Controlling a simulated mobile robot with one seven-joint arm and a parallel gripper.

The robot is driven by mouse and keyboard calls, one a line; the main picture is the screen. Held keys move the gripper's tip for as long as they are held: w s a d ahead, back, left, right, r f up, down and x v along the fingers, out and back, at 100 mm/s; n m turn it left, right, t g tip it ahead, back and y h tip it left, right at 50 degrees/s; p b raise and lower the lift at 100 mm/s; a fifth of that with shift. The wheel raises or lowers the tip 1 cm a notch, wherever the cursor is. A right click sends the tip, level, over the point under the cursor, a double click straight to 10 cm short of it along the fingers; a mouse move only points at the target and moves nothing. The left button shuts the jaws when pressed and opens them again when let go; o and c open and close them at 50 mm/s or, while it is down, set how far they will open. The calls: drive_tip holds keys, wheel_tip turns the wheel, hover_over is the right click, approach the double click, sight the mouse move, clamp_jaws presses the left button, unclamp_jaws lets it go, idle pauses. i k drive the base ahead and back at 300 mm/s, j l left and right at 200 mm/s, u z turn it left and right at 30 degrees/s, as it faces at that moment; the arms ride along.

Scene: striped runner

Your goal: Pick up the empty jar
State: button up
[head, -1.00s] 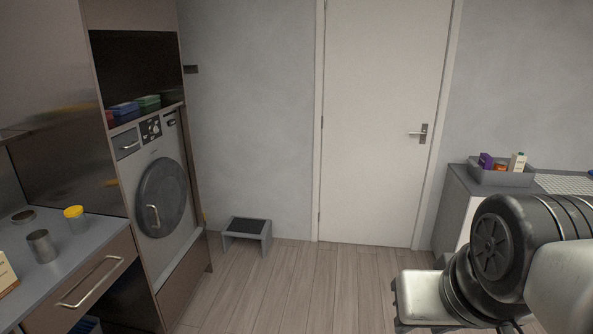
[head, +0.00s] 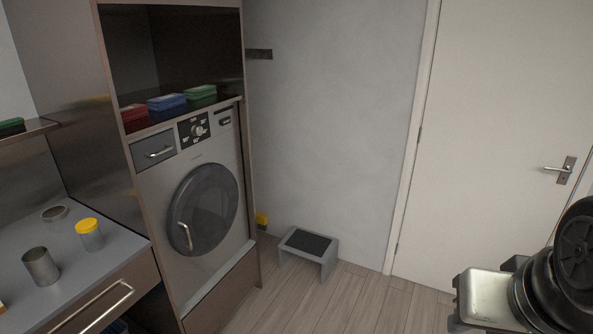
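A clear jar with a yellow lid (head: 90,236) stands upright on the grey counter (head: 120,243) at the left; no contents can be made out in it. A grey metal-looking open cylinder (head: 41,268) stands in front of it to the left. A low round tin or lid (head: 55,213) lies behind, near the wall. I cannot tell for sure which is the empty jar; the clear yellow-lidded one looks most like a jar. Part of my arm shows at the lower right, far from the counter. My gripper's fingers are not in view.
A washing machine (head: 197,202) stands in a tall cabinet right of the counter, with red, blue and green boxes (head: 166,103) on the shelf above. A grey step stool (head: 308,257) is on the floor by the wall. A closed door (head: 490,140) is at right. Floor between is clear.

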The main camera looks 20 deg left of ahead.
sight(88, 230)
drive_tip(key=i+u, duration=0.75)
drive_tip(key=i+l+u, duration=0.2)
drive_tip(key=i+u, duration=0.2)
drive_tip(key=i+j+u, duration=0.25)
drive_tip(key=u, duration=0.2)
drive_tip(key=i+j+u, duration=0.1)
drive_tip(key=i+u, duration=0.6)
drive_tip(key=u, duration=0.2)
drive_tip(key=i+j+z, duration=0.25)
drive_tip(key=i+j, duration=0.4)
drive_tip(key=i, duration=0.05)
